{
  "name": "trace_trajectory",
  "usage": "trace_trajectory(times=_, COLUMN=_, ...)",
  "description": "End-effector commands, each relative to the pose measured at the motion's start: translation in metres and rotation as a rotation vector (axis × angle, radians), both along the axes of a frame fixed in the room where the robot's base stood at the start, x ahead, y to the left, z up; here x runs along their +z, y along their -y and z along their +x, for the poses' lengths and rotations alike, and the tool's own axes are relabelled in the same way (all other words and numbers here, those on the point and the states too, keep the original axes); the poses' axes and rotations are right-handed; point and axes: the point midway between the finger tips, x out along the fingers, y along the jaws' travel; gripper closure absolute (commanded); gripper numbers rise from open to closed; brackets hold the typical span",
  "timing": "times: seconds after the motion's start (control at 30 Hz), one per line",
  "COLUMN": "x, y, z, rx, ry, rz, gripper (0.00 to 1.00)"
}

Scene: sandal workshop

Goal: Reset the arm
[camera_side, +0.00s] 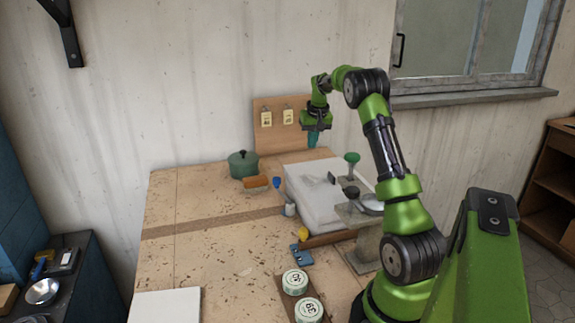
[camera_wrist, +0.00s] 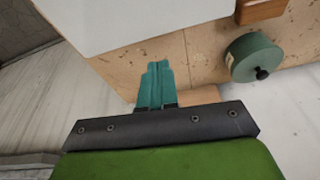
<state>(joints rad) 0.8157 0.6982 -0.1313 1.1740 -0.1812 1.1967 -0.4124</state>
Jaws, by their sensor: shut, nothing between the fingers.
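My gripper (camera_side: 313,138) hangs from the raised green arm near the back of the table, in front of the upright wooden board. Its teal fingers point down and are shut with nothing between them. In the wrist view the two teal fingers (camera_wrist: 155,80) lie side by side. The gripper is apart from the table and from the objects on it.
A green lidded pot (camera_side: 243,164) and an orange-brown block (camera_side: 255,182) stand left of my gripper. A white slab (camera_side: 315,195) lies below it, with a green-knobbed tool (camera_side: 352,160) close by. The wooden board (camera_side: 270,138) stands behind. The table's left part (camera_side: 190,225) is mostly clear.

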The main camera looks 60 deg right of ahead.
Motion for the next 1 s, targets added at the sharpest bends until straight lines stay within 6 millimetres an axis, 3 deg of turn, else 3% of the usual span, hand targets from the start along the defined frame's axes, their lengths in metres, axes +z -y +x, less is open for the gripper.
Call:
trace_trajectory(times=0.17, x=0.029, y=-0.086, z=0.009, rx=-0.003, ry=0.061, rz=0.046, gripper=1.00)
trace_trajectory(times=0.33, x=0.059, y=-0.191, z=0.006, rx=0.055, ry=0.128, rz=0.079, gripper=1.00)
trace_trajectory(times=0.47, x=0.076, y=-0.271, z=-0.011, rx=0.127, ry=0.180, rz=0.099, gripper=1.00)
trace_trajectory(times=0.6, x=0.084, y=-0.348, z=-0.044, rx=0.221, ry=0.235, rz=0.118, gripper=1.00)
trace_trajectory(times=0.8, x=0.082, y=-0.429, z=-0.099, rx=0.382, ry=0.318, rz=0.131, gripper=1.00)
trace_trajectory(times=1.0, x=0.087, y=-0.467, z=-0.129, rx=0.517, ry=0.392, rz=0.126, gripper=1.00)
